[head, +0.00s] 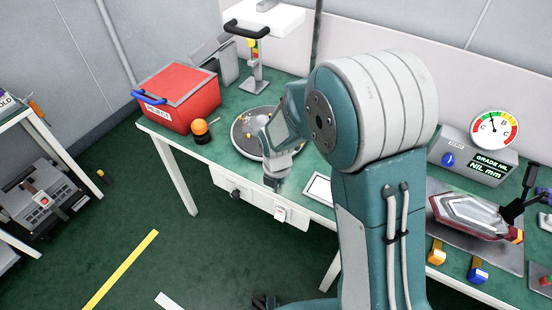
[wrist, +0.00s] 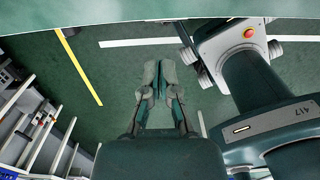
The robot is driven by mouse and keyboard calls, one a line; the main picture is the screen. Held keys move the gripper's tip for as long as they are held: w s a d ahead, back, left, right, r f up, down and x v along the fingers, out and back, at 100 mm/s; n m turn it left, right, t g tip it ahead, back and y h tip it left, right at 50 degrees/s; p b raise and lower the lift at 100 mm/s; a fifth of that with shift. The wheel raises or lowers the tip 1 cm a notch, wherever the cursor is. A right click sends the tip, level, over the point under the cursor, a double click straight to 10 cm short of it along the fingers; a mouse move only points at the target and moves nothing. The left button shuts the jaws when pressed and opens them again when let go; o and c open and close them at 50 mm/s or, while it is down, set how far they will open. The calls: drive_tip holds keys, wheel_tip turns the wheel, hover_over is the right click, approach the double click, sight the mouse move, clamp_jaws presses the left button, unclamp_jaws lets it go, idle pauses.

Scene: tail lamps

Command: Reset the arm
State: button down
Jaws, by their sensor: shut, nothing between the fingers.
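My gripper (wrist: 158,80) is shut and empty in the wrist view, its two fingers together above the green floor. In the head view my arm bends from its large shoulder joint down past the front edge of the green workbench (head: 222,150); I cannot make out the fingertips there. A red and clear tail lamp (head: 470,215) lies on a grey plate at the right of the bench, away from my gripper.
A red bin (head: 180,97), an orange-topped button (head: 200,130) and a round dish (head: 243,130) stand on the left of the bench. A gauge box (head: 470,155) stands at the right. A shelf (head: 22,117) is at far left. Open floor lies between.

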drive_tip(key=s+d+r+m+t, duration=0.1)
drive_tip(key=s+d+r+m, duration=0.25)
drive_tip(key=r+m, duration=0.45)
drive_tip(key=s+d+r+m+t, duration=0.2)
drive_tip(key=d+r+m, duration=0.3)
drive_tip(key=r, duration=0.4)
drive_tip(key=s+d+r+m+t, duration=0.2)
drive_tip(key=s+d+r+m, duration=0.2)
drive_tip(key=s+r+m, duration=0.4)
drive_tip(key=s+m, duration=0.4)
drive_tip(key=m, duration=0.4)
drive_tip(key=shift+s+d+t, duration=0.2)
drive_tip(key=shift+t, duration=0.1)
